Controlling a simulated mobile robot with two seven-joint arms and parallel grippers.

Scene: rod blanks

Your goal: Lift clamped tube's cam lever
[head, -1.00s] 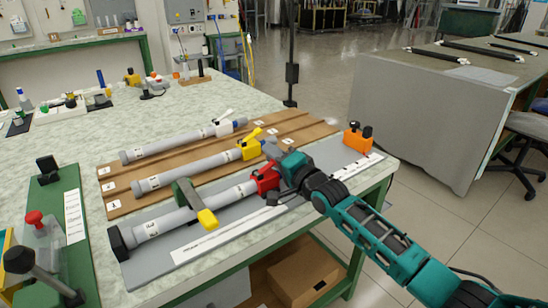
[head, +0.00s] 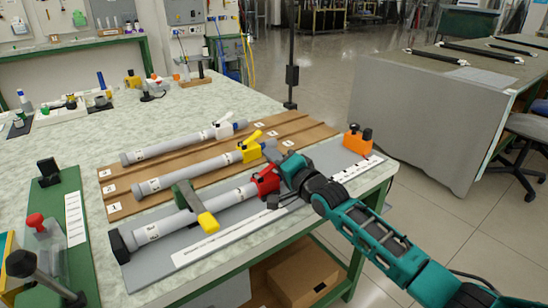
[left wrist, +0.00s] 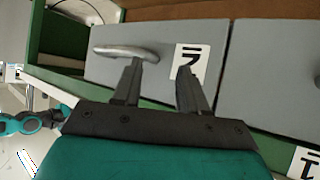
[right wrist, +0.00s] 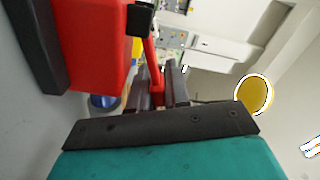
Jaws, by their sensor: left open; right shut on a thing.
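The clamped tube (head: 215,209) is a grey rod lying in the front fixture, held by a green clamp with a yellow handle (head: 208,222). A red cam body (head: 266,181) sits around its right end. The red body fills the left of the right wrist view (right wrist: 95,45). Its thin red lever (right wrist: 153,65) reaches down between my right fingers. My right gripper (right wrist: 159,88) is shut on this lever; in the head view it is beside the red body (head: 286,172). My left gripper (left wrist: 158,75) is open and empty in front of a grey drawer, outside the head view.
Two more tubes, with a yellow lever body (head: 249,150) and a white one (head: 224,129), lie behind on a brown board (head: 115,207). An orange block (head: 353,141) stands at the right. The drawer (left wrist: 110,40) has a metal handle (left wrist: 125,50). The table's back left holds small tools.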

